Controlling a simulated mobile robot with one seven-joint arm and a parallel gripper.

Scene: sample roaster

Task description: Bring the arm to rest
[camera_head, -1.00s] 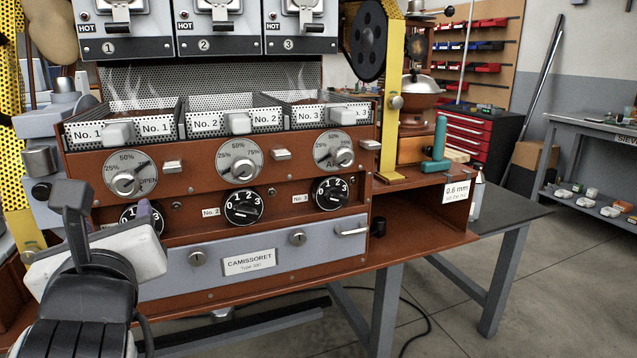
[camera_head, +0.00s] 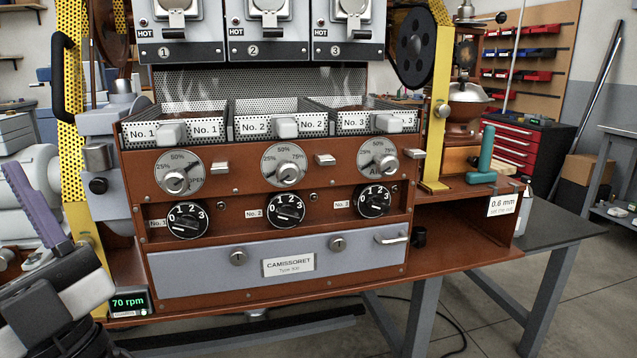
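My gripper (camera_head: 32,205) is at the lower left, cut by the picture's left and lower edges. Its white block and black wrist show, with one purple finger pointing up and left. I cannot make out a second finger, so the opening between the fingers is hidden. I see nothing held. The gripper is in front and left of the brown sample roaster (camera_head: 335,254) and appears apart from it.
Trays No. 1 (camera_head: 144,133), No. 2 (camera_head: 255,128) and No. 3 (camera_head: 352,124) sit in the roaster; wisps rise above the outer two. A 70 rpm display (camera_head: 129,302) is close right of my arm. A grey bench (camera_head: 545,237) stands right, with open floor beyond.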

